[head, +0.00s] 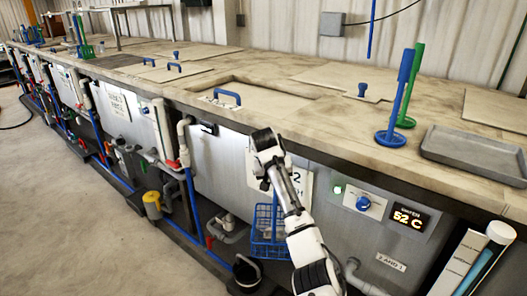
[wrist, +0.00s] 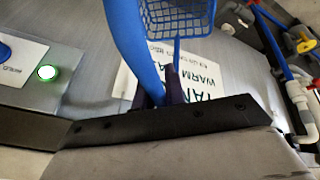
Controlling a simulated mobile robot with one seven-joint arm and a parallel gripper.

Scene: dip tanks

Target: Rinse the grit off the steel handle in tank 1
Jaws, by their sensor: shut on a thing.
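A blue wire basket (head: 268,226) hangs in front of the steel tank fronts, below the counter edge. In the wrist view the basket (wrist: 178,18) shows at the top, with its blue handle strip (wrist: 125,45) running down to the jaws. My gripper (wrist: 158,97) is shut on this handle; in the head view my own arm largely hides the grip.
Blue and green upright stands (head: 392,137) and a grey tray (head: 475,155) are at right. A display (head: 411,217) reads 52 C.

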